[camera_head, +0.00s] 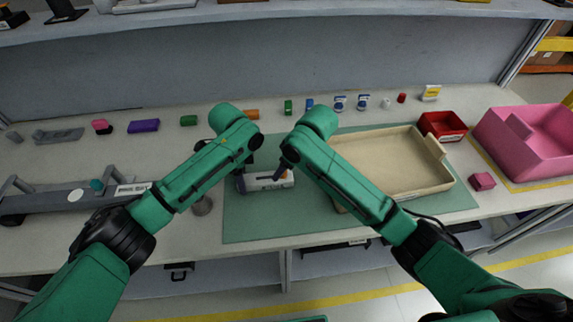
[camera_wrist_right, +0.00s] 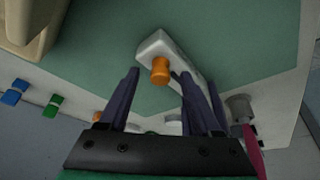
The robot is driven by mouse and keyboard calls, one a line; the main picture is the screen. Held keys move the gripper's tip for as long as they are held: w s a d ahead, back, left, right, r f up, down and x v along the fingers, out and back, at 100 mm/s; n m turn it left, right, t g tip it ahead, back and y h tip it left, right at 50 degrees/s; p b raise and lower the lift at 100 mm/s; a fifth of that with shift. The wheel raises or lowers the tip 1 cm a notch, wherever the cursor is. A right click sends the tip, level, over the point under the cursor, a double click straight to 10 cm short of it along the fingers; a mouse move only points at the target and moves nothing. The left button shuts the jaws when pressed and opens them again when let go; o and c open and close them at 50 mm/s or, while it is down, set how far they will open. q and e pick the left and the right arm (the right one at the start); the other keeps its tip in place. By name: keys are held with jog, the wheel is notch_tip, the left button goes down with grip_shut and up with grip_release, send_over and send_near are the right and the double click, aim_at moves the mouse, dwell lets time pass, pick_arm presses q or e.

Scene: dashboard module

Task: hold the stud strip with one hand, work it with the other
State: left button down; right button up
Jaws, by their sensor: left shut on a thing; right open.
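The stud strip (camera_head: 266,184) is a short pale bar above or on the green mat (camera_head: 245,221), below the two wrists in the head view. My left gripper (camera_head: 242,181) is shut on its left part; the arm largely hides the fingers. My right gripper (camera_head: 279,173) is over the strip's right part, with a dark purple finger showing.
A beige tray (camera_head: 447,180) stands on the mat's right side, close to my right forearm. A red bin (camera_head: 442,127) and a pink bin (camera_head: 530,135) are farther right. A grey fixture (camera_head: 60,203) lies at left. Several small coloured parts line the back.

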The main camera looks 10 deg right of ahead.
grip_shut()
jog(key=shift+r, duration=0.15)
jog(key=shift+r, duration=2.95)
pick_arm(q)
jog(key=shift+c, duration=0.7)
grip_release()
